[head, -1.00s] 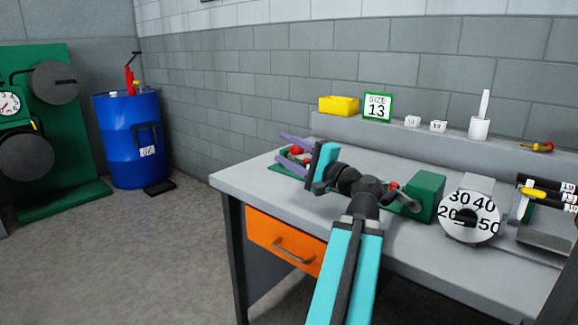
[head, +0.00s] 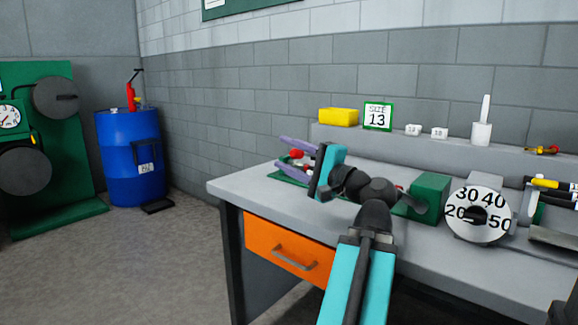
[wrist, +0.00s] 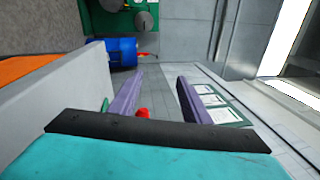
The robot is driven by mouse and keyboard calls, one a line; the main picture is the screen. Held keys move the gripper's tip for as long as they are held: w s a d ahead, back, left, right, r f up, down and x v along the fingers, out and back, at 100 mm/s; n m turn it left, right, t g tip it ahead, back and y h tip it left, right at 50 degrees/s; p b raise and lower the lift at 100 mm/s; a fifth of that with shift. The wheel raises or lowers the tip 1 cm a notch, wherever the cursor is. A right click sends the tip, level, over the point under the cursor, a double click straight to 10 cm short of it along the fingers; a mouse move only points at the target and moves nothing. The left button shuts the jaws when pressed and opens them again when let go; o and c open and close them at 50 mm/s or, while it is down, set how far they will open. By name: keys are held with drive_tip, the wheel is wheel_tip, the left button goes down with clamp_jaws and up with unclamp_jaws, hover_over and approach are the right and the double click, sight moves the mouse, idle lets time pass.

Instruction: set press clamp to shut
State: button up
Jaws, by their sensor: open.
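A red knob (head: 296,153) shows between my gripper's fingers, over a green base (head: 287,178) on the left end of the workbench. This looks like part of the press clamp; my gripper and arm hide most of it, so I cannot tell its setting. In the wrist view the red knob (wrist: 143,113) sits low between the fingers. My gripper (head: 281,152) has two purple fingers, spread apart with nothing gripped; they also show in the wrist view (wrist: 160,76). I cannot tell whether a finger touches the knob.
A green block (head: 431,197) and a white dial (head: 478,215) stand right of my arm on the grey workbench (head: 228,188). A ledge behind holds a yellow box (head: 338,116) and a size 13 sign (head: 377,115).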

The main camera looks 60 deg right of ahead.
drive_tip(key=shift+s+a+b, duration=0.7)
drive_tip(key=shift+a+b, duration=0.25)
drive_tip(key=shift+b, duration=0.3)
drive_tip(key=shift+r, duration=0.1)
